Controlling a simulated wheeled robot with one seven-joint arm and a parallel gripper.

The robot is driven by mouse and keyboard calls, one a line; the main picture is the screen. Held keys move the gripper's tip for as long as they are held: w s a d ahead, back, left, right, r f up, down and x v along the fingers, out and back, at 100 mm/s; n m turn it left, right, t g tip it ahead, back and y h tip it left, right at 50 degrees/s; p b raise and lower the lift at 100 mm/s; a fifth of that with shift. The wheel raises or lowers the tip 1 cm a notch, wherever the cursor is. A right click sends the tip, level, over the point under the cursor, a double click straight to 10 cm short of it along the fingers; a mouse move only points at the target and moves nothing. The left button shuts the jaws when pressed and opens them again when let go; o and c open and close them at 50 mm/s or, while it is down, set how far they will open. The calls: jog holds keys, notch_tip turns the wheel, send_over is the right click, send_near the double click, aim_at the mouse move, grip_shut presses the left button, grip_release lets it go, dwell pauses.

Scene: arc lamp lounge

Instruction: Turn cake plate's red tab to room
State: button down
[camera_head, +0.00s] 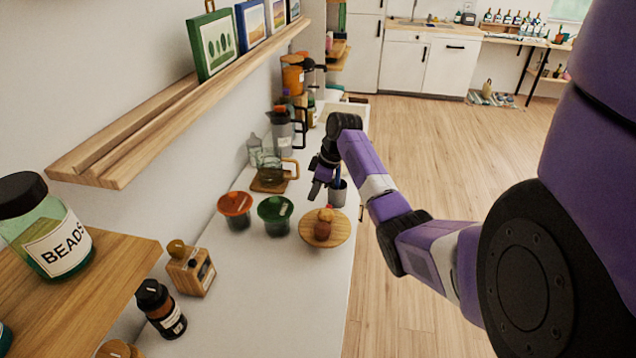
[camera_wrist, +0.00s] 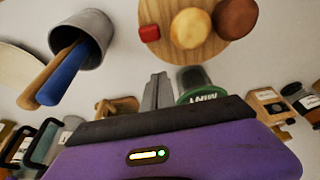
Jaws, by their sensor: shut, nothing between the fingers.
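The cake plate (camera_head: 312,238) is a round wooden board near the counter's right edge in the head view, with small round cakes on it. In the wrist view the plate (camera_wrist: 208,50) is at the top, and its red tab (camera_wrist: 149,33) sits at the rim on the side toward the grey cup.
A grey cup (camera_head: 338,195) holding blue and brown handles stands just beyond the plate. A green-lidded jar (camera_head: 276,214) and an orange-lidded jar (camera_head: 235,210) stand left of it. A glass jug (camera_head: 270,172) is behind.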

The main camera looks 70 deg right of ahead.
jog(key=x, duration=0.3)
jog(key=shift+f, duration=0.25)
jog(key=shift+s+d+r+p, duration=0.15)
jog(key=shift+s+p, duration=0.65)
jog(key=shift+s, duration=1.15)
